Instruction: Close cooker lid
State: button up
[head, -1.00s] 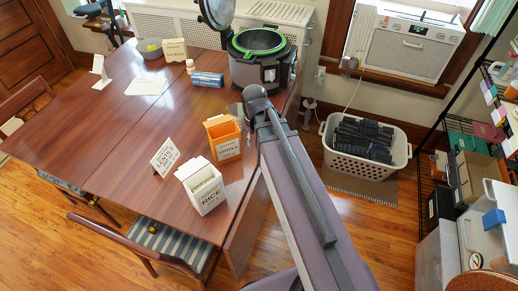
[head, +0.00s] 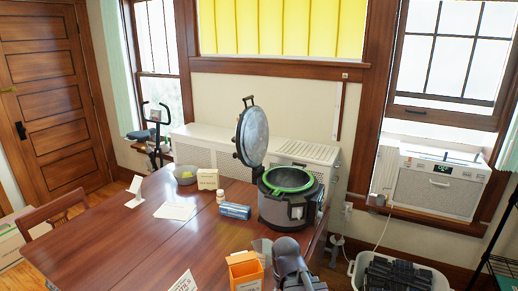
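The cooker (head: 287,207) stands near the far right end of the wooden table, a dark and grey pot with a green ring (head: 287,180) around its open top. Its round grey lid (head: 252,136) stands upright, hinged at the left-back of the cooker, with a handle at its top edge. My arm shows at the bottom of the head view, in front of the cooker and below it in the picture. My gripper (head: 262,250) shows only in part beside the orange box, and its fingers are not clear enough to judge.
An orange box (head: 244,271) stands near my arm. The table's (head: 130,240) left part is mostly clear. A white basket (head: 357,265) is at right.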

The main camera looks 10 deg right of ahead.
aim_at(251, 132)
jog(key=u, duration=0.2)
jog(key=k, duration=0.55)
jog(key=z, duration=1.4)
jog(key=i, duration=1.65)
